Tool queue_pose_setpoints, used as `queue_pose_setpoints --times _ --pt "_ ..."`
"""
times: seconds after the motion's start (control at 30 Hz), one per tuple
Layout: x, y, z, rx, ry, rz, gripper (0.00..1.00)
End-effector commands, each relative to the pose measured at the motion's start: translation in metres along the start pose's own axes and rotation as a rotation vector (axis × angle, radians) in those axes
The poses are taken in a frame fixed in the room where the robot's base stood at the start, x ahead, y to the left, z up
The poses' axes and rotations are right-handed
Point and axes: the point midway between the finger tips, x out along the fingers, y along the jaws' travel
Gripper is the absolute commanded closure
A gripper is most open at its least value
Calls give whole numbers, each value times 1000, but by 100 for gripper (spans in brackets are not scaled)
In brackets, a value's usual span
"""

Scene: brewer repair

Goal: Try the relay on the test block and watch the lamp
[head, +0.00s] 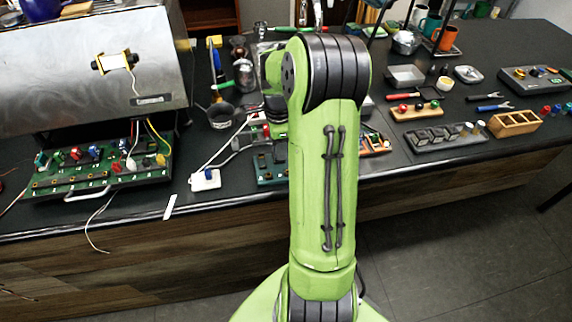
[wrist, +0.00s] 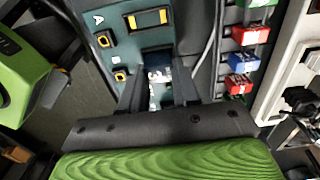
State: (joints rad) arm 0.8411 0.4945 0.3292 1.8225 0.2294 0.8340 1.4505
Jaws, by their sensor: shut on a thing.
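In the wrist view, my gripper (wrist: 158,92) is shut on a small relay (wrist: 160,76), pale and bluish, mostly hidden between the dark fingers. The fingers are at the teal test block (wrist: 112,62), which bears the letters A and B and yellow-ringed sockets. I cannot tell whether the relay is seated in the block or just above it. A yellow window with a dark middle (wrist: 148,18) is on the block; I cannot tell if it is the lamp or lit. In the head view, the test block (head: 268,172) shows partly, and my arm hides my gripper.
Red, blue and green blocks (wrist: 243,60) stand in a row right of my gripper, near a white-edged unit (wrist: 288,60). An opened metal brewer (head: 80,75) and green circuit board (head: 95,175) are at left. Trays, tools and a wooden box (head: 514,124) crowd the right.

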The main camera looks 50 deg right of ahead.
Motion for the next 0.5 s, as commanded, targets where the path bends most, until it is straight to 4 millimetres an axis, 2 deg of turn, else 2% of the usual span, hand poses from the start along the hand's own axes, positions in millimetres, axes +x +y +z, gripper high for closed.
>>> queue_pose_setpoints --times 0.5 --pt "-34 0 0 -1 0 -1 98"
